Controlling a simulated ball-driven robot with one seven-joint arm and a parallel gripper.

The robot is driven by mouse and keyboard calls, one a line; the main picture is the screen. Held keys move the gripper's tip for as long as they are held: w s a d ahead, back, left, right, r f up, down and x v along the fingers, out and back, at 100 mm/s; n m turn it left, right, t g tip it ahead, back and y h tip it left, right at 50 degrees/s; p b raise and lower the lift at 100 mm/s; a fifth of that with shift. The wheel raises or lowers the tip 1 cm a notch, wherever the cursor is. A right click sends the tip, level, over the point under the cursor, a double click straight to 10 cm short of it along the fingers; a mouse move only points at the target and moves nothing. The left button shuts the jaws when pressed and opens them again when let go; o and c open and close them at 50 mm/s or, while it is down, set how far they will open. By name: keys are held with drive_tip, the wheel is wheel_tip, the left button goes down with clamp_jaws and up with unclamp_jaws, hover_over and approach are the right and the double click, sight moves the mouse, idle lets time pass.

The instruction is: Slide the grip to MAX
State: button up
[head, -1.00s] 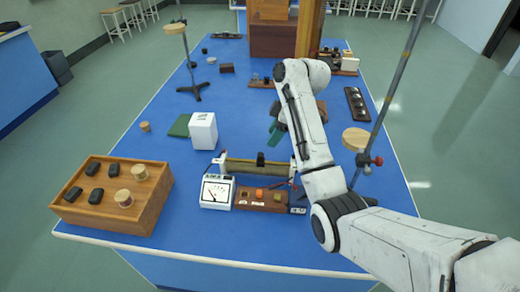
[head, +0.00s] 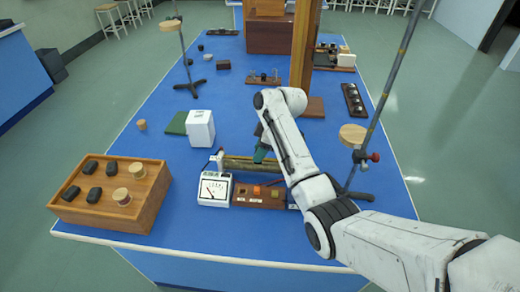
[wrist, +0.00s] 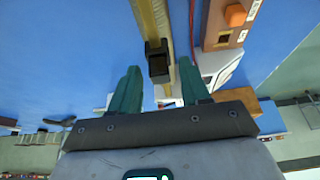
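The grip, a small black block (wrist: 158,62), sits on the brass-coloured tube of the slide rheostat (head: 238,164). In the wrist view the tube (wrist: 154,18) runs up and down the picture through the grip. My gripper (wrist: 159,66) is open, its two teal fingers on either side of the grip with gaps showing at both sides. I cannot tell whether the fingertips are level with the grip or short of it. In the head view a teal finger (head: 262,148) shows at the tube, and my arm hides the grip and the tube's right end. No MAX mark is readable.
A white meter (head: 214,189) and a wooden block with an orange part (head: 258,194) stand in front of the rheostat. A white box (head: 200,129) stands behind it. A wooden tray (head: 145,212) is at front left, and a rod stand (head: 357,155) at right.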

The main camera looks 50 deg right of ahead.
clamp_jaws()
idle(0.3)
drive_tip(key=w+a+b, duration=0.1)
drive_tip(key=w+a, duration=0.3)
drive_tip(key=w, duration=0.1)
drive_tip(key=w+a+b, duration=0.1)
drive_tip(key=w+a, duration=0.1)
drive_tip(key=shift+w+b, duration=0.35)
drive_tip(key=shift+w+a+r, duration=0.15)
drive_tip(key=shift+w+a, duration=0.05)
drive_tip(key=shift+w, duration=0.1)
drive_tip(key=shift+c, duration=0.3)
unclamp_jaws()
drive_tip(key=shift+w+a, duration=0.1)
drive_tip(key=shift+o, duration=0.8)
